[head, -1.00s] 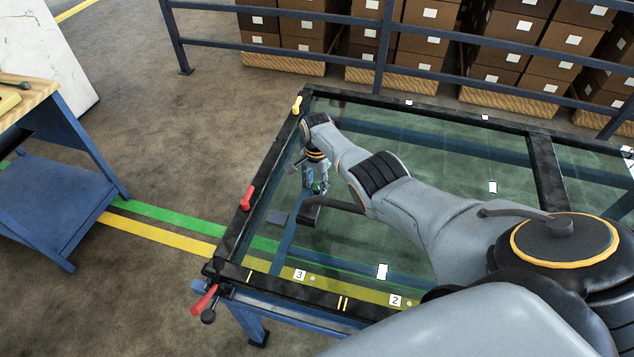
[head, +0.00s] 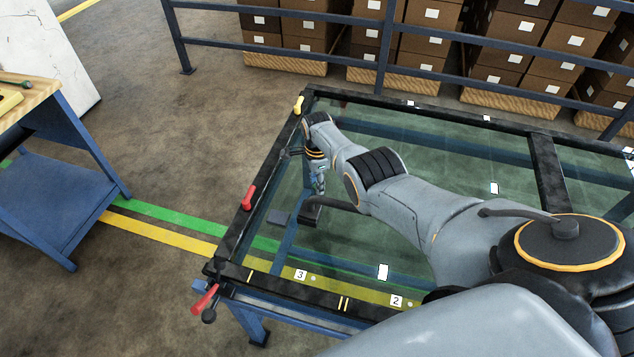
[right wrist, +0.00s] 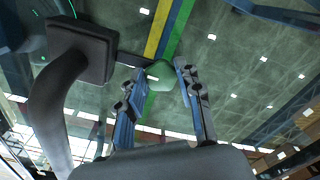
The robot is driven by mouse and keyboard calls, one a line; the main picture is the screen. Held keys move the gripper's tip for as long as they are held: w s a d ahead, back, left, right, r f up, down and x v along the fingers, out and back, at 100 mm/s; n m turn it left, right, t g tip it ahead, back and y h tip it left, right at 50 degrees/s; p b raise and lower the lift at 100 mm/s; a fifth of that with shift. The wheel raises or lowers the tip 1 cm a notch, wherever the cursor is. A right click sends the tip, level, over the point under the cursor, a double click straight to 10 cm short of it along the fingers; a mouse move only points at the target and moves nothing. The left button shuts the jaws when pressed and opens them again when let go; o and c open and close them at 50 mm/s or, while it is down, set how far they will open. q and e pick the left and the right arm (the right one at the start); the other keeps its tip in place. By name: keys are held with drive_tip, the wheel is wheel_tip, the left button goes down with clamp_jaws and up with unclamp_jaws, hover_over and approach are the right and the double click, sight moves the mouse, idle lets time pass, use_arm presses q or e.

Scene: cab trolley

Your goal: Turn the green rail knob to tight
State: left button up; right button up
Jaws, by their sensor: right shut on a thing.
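The green rail knob (right wrist: 160,75) shows between the two fingers of my right gripper (right wrist: 158,85) in the right wrist view. The fingers stand on either side of it, shut on it. In the head view my right gripper (head: 319,187) is over the left part of the glass-topped black frame (head: 328,298), and its fingers hide the knob there. The knob's tight mark and its angle cannot be made out. My left gripper is not in view.
A black pad on a curved grey arm (right wrist: 85,50) is close beside my right gripper. A yellow knob (head: 298,106), a red knob (head: 248,197) and a red lever (head: 204,298) sit along the frame's left side. A blue workbench (head: 50,200) stands left; the floor between is clear.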

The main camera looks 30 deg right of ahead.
drive_tip(key=shift+r, duration=0.1)
idle(0.3)
drive_tip(key=o, duration=1.2)
drive_tip(key=shift+c, duration=0.2)
wheel_tip(320, 180, up, 12)
